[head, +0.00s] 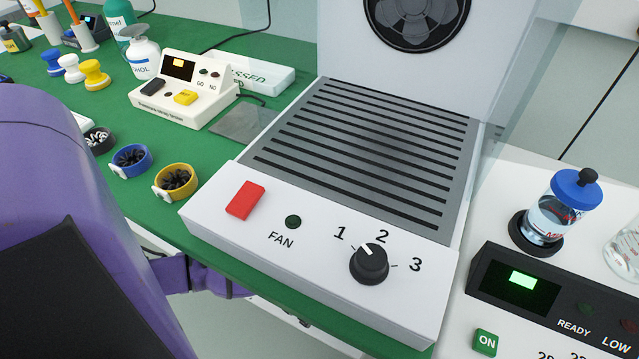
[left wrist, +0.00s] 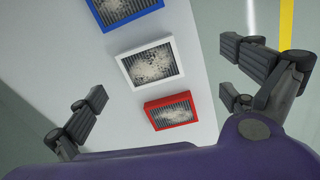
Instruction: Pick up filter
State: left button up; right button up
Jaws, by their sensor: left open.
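Three framed filters lie in a row on a light grey surface in the left wrist view: a blue-framed filter (left wrist: 122,10), a white-framed filter (left wrist: 152,66) and a red-framed filter (left wrist: 170,110). Each has a mottled, greyish face. The blue one is cut by the top edge of the picture. My left gripper (left wrist: 163,85) is open and empty, its dark fingers spread on both sides of the white and red filters. In the head view my purple left arm reaches down past the bench's front edge, and its fingers are mostly hidden. My right gripper is not in view.
A white fan unit (head: 320,270) with a slotted grille, red button and dial stands on the green bench (head: 215,50). A bottle (head: 552,215) and device with a lit display (head: 524,280) stand at right.

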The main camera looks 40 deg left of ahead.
pick_arm(q)
jog(key=shift+w+a+f+n+b, duration=0.15)
jog(key=shift+w+a+n, duration=0.1)
jog(key=shift+w, duration=0.15)
jog(key=shift+w+a+f+n+b, duration=0.1)
jog(key=shift+w+a+n+b, duration=0.05)
jog(key=shift+w+a+n, duration=0.15)
jog(key=shift+w+f, duration=0.1)
jog(key=shift+w, duration=0.15)
jog(key=shift+f+b, duration=0.5)
jog(key=shift+f, duration=0.6)
notch_tip(320, 180, down, 5)
jog(key=b, duration=0.2)
jog(key=shift+a+r+b, duration=0.15)
jog(key=shift+b, duration=0.25)
jog(key=c, duration=1.3)
jog(key=shift+o, duration=0.2)
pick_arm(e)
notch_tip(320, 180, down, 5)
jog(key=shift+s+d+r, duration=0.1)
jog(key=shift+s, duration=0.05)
